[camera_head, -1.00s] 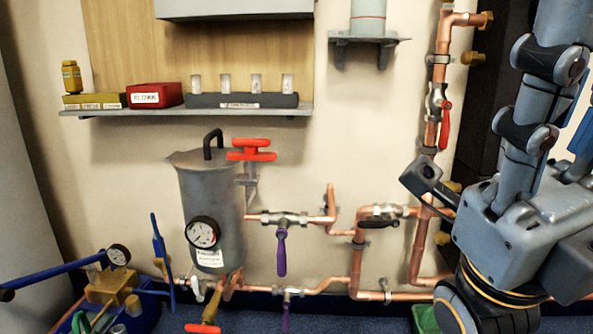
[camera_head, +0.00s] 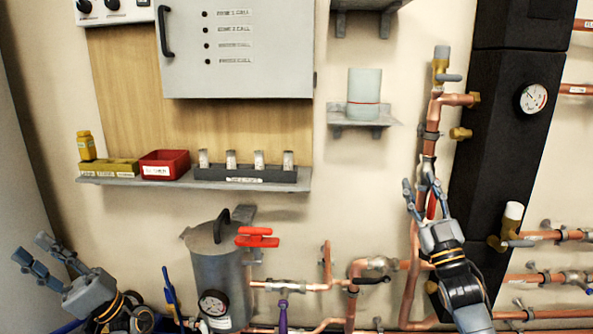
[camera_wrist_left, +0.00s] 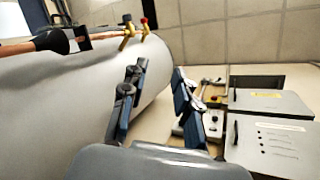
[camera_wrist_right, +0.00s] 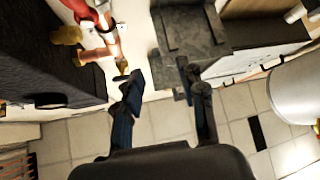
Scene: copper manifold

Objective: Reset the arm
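My left gripper (camera_head: 44,262) is at the lower left of the head view, in front of the wall and left of the grey tank. Its fingers are apart and empty, and the left wrist view shows a gap between them (camera_wrist_left: 155,100). My right gripper (camera_head: 420,200) is in front of the vertical copper pipe (camera_head: 411,267), pointing up. Its fingers are also apart with nothing between them, as the right wrist view shows (camera_wrist_right: 165,95). The right gripper covers part of the pipe and its red valve handle.
A grey tank (camera_head: 222,265) with a red tap handle (camera_head: 257,238) stands at lower middle. A shelf (camera_head: 130,180) holds a red bin (camera_head: 164,165) and small jars. A grey cabinet (camera_head: 235,80) hangs above. A black column (camera_head: 503,150) with a gauge stands right.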

